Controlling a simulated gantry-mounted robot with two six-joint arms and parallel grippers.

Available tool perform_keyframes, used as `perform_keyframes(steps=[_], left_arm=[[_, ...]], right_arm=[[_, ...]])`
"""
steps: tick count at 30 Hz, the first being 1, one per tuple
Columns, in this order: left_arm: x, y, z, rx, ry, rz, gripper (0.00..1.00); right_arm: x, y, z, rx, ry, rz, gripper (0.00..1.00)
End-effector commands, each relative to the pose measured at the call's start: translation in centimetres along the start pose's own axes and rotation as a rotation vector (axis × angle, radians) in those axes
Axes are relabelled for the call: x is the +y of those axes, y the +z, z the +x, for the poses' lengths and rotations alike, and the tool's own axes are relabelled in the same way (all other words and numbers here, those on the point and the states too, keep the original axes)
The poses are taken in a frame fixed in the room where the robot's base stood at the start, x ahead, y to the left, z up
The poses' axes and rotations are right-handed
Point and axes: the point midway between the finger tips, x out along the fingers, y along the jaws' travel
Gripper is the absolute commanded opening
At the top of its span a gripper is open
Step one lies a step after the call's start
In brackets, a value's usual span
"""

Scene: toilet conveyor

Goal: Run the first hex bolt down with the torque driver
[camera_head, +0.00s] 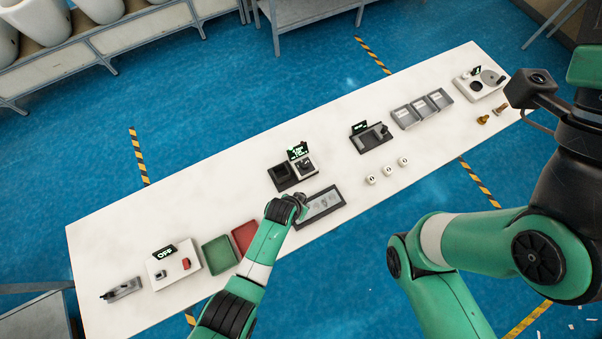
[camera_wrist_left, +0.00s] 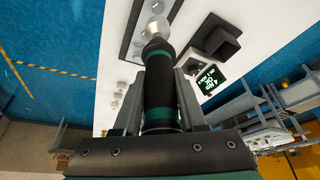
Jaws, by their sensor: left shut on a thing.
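My left gripper (camera_wrist_left: 163,100) is shut on the torque driver (camera_wrist_left: 158,85), a black cylinder with teal bands, in the left wrist view. The driver's silver far end (camera_wrist_left: 154,28) lies over a dark-framed tray (camera_wrist_left: 128,40). I cannot tell whether it touches a hex bolt; no bolt is clearly made out. In the head view my left gripper (camera_head: 297,203) is at the near-left end of that tray (camera_head: 336,193). The driver is too small to make out there. Links of my right arm show at the right, but its fingers are out of view.
A black holder block (camera_head: 281,175) with a lit sign (camera_head: 298,151) stands just behind the tray. Green (camera_head: 218,254) and red (camera_head: 243,238) bins lie to the left. Several white round parts (camera_head: 387,171) stand to the right. The white table (camera_head: 190,190) has bare space at back left.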

Motion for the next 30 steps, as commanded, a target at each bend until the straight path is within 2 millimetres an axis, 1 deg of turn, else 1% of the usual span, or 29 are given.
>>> perform_keyframes(steps=[12,16,20,30], left_arm=[[0.0,-0.1,-0.1,0.002,0.000,0.000,0.00],[0.0,0.1,0.3,0.002,0.000,0.000,0.00],[0.0,0.3,1.0,0.002,0.000,0.000,0.00],[0.0,1.6,4.0,0.002,0.000,0.000,0.00]], right_arm=[[0.0,-0.1,0.0,0.001,0.000,0.000,0.50],[0.0,0.2,-0.2,0.001,0.000,0.000,0.50],[0.0,0.7,-0.8,0.001,0.000,0.000,0.50],[0.0,2.9,-3.2,0.001,0.000,0.000,0.50]])
